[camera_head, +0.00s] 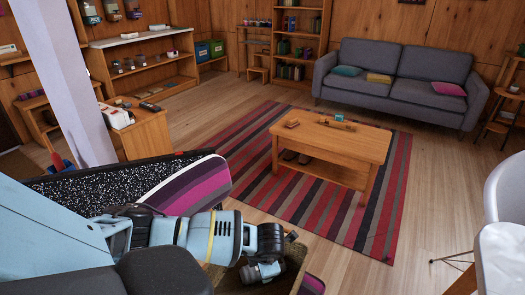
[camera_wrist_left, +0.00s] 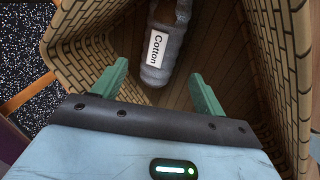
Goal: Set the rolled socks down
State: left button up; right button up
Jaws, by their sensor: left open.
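The rolled socks (camera_wrist_left: 158,50) are a grey bundle with a white "Cotton" label, in the left wrist view. They lie inside a tan basket (camera_wrist_left: 272,40) with a brick-like weave. My left gripper (camera_wrist_left: 160,74) is open, its two green fingers reaching into the basket. The socks are ahead of the gap between the fingers, and no finger is closed on them. In the head view my left arm comes in from the left and its wrist hides most of the basket (camera_head: 291,262); the socks are not visible there. My right gripper is not in view.
A speckled dark surface (camera_head: 90,190) and a purple striped rounded item (camera_head: 195,188) are beside my left arm. A wooden coffee table (camera_head: 345,143) stands on a striped rug (camera_head: 240,172) before a grey sofa (camera_head: 400,80). A white chair (camera_head: 505,240) is at right. Wooden floor is open between.

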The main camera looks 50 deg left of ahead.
pick_arm(q)
jog(key=shift+v, duration=2.3)
